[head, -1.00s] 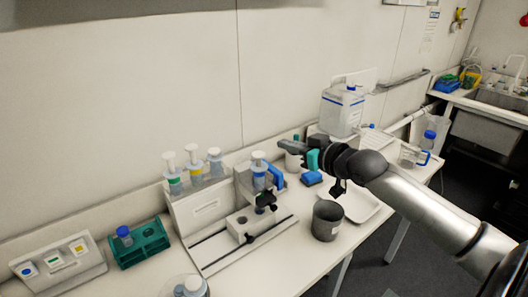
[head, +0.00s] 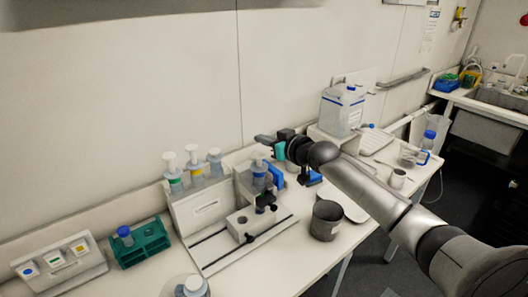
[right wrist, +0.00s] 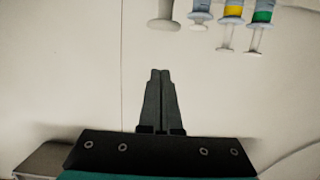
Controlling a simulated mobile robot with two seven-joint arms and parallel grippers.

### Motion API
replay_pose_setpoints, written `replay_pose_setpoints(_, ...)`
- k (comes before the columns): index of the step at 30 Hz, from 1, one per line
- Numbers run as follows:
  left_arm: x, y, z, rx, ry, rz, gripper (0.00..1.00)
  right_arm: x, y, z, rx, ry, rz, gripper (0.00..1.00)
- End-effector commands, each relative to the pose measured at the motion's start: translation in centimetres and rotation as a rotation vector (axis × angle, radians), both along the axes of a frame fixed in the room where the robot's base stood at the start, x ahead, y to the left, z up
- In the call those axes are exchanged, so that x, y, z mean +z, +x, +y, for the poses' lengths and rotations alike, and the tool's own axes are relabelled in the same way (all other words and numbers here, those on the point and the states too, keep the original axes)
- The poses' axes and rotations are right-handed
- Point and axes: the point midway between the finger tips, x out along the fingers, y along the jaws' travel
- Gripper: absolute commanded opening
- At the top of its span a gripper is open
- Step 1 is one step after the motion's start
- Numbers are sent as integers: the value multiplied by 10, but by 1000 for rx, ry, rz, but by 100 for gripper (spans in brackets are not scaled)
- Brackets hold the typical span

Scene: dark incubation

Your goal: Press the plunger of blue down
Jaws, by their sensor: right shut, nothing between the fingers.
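The blue-banded syringe (head: 259,181) stands upright in the grey holder at the middle of the bench. Its pale plunger top (head: 258,156) points up. A large pale plunger end also shows at the top of the right wrist view (right wrist: 165,23). My right gripper (head: 258,138) is shut and empty, above the blue syringe in the head view and apart from the plunger. Its closed fingers also show in the right wrist view (right wrist: 160,75). My left gripper is not in view.
A rack (head: 207,208) left of the holder carries green, yellow and pale syringes. A green tube rack (head: 140,254) and a button panel (head: 60,262) stand farther left. A dark grey cup (head: 326,221) stands right of the holder. A large bottle (head: 341,110) is behind my arm.

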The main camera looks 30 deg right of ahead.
Motion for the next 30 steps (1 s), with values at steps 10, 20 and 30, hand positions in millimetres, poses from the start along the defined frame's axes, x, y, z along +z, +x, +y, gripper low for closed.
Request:
replay_pose_setpoints(10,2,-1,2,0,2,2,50,-39,-2,0,0,1,2,0)
replay_pose_setpoints(20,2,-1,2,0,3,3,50,-40,-2,0,0,0,2,0)
replay_pose_setpoints(30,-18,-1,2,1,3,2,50,-64,-2,0,-1,0,2,0)
